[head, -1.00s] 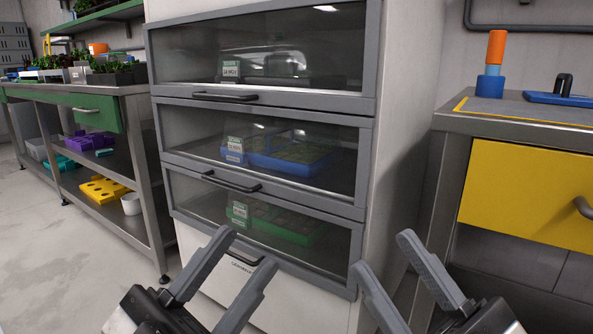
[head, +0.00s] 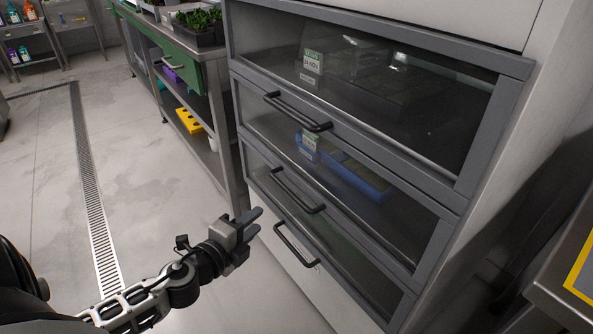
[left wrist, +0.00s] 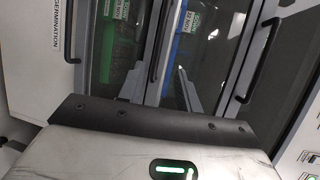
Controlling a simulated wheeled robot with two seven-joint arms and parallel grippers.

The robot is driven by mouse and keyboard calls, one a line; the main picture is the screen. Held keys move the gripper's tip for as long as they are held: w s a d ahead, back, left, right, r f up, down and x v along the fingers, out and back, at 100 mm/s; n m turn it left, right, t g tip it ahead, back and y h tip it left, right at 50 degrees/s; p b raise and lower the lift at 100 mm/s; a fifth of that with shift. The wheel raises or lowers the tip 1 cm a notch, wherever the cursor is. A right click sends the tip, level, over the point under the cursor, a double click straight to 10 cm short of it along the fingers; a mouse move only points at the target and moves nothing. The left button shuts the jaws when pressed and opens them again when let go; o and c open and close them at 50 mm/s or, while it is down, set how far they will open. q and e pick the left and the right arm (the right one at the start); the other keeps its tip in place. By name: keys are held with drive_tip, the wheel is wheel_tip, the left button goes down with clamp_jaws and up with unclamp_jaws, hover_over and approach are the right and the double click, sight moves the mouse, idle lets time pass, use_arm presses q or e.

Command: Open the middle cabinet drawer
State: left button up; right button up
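The cabinet has three glass-fronted drawers, all shut. The middle drawer (head: 340,178) shows a blue tray (head: 352,177) behind its glass. Its dark bar handle (head: 297,191) is on the lower rail and also shows in the left wrist view (left wrist: 160,42). My left gripper (head: 260,219) is open and empty, with its fingers apart, in front of the cabinet's left side. In the head view it is left of and below the middle handle, apart from it. In the left wrist view the middle handle appears between the two fingers. My right gripper is out of view.
The top drawer handle (head: 297,111) and bottom drawer handle (head: 296,246) lie above and below the middle one. A green-drawer bench (head: 225,160) stands close at the left. A metal table corner (head: 565,285) is at the lower right. Left floor is clear.

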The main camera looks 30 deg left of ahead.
sight(290, 190)
use_arm(q)
drive_tip(key=w+f, duration=0.1)
drive_tip(key=w, duration=0.4)
drive_tip(key=w+f, duration=0.1)
drive_tip(key=w, duration=0.4)
drive_tip(key=w+f+b, duration=0.1)
drive_tip(key=w, duration=0.4)
drive_tip(key=shift+w, duration=0.1)
clamp_jaws()
